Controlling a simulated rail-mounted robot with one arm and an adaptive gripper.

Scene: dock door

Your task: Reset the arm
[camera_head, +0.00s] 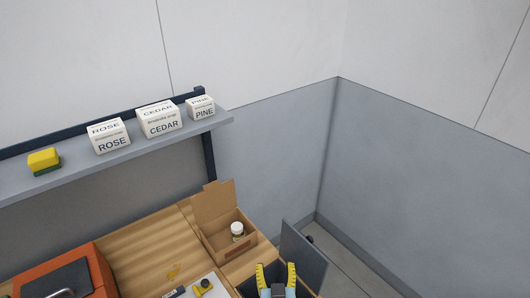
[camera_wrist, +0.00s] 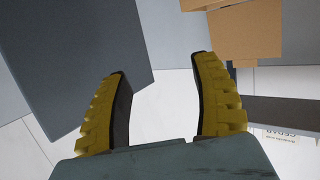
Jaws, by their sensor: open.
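My gripper (camera_head: 276,274) is at the bottom of the head view, its two yellow ridged fingers pointing up and apart. It is open. In the wrist view my gripper (camera_wrist: 160,95) shows its fingers wide apart with nothing between them. In the head view it is just in front of an open cardboard box (camera_head: 229,242) and beside a dark grey panel (camera_head: 302,258). The wrist view shows the dark panel (camera_wrist: 90,50) at the upper left and brown cardboard (camera_wrist: 270,35) at the upper right. Most of my arm is out of view.
A white-capped bottle (camera_head: 237,231) stands in the cardboard box. An orange box (camera_head: 97,270) is at lower left on the wooden bench (camera_head: 150,250). A grey shelf (camera_head: 75,173) holds a yellow-green sponge (camera_head: 44,161) and ROSE (camera_head: 110,138), CEDAR (camera_head: 158,121) and PINE (camera_head: 201,108) boxes.

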